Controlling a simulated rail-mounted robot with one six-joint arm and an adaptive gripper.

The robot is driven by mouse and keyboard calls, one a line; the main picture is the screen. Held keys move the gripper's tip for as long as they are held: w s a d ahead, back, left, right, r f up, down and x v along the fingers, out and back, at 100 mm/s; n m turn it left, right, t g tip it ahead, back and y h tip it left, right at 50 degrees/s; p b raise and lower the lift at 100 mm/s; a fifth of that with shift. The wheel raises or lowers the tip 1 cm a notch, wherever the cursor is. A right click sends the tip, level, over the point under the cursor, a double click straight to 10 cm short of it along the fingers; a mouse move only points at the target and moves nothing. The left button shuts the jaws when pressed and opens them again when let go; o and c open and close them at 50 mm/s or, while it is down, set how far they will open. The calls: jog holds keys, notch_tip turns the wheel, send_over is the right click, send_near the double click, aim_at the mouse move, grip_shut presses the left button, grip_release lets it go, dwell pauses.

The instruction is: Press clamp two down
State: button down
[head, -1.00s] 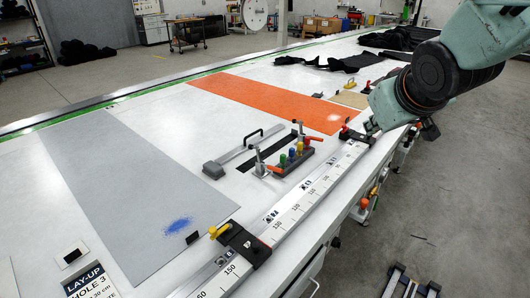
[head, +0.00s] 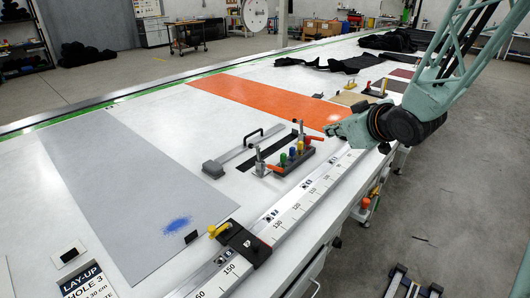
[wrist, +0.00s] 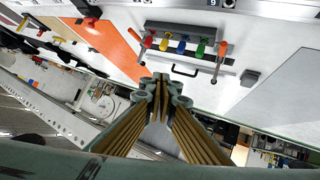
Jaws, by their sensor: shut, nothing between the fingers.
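No clamp carries a readable "two", so I cannot tell which is clamp two. In the head view, a near toggle clamp (head: 260,160) and a far toggle clamp (head: 301,136), both with orange handles, stand either side of a grey block. A black clamp with a yellow knob (head: 242,243) sits on the ruler rail. My gripper (head: 332,130) is shut and empty, above the table beside the far toggle clamp. In the wrist view my gripper (wrist: 160,80) points toward the toggle clamps. A red-handled black clamp (wrist: 90,11) also shows there.
The grey block (head: 294,158) holds several coloured knobs. A flat grey bar with a black handle (head: 245,148) lies beside it. An orange sheet (head: 255,98) and a grey sheet (head: 125,170) cover parts of the white table. The ruler rail (head: 290,205) runs along the front edge.

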aim_at(258, 148)
jog(key=a+f+n+g+y+b, duration=0.1)
jog(key=a+f+n+y+b, duration=0.1)
jog(key=a+f+y, duration=0.6)
jog(key=shift+w+a+f+n, duration=0.4)
jog(key=shift+a+f, duration=0.85)
jog(key=shift+f, duration=0.55)
jog(key=shift+s, duration=0.1)
jog(key=shift+a, duration=0.15)
jog(key=b+x, duration=0.2)
jog(key=x, duration=1.2)
jog(key=shift+r+b, duration=0.25)
jog(key=shift+b, duration=0.15)
jog(key=shift+a+r+p, duration=0.1)
jog(key=shift+a+p, duration=0.05)
jog(key=shift+p, duration=0.3)
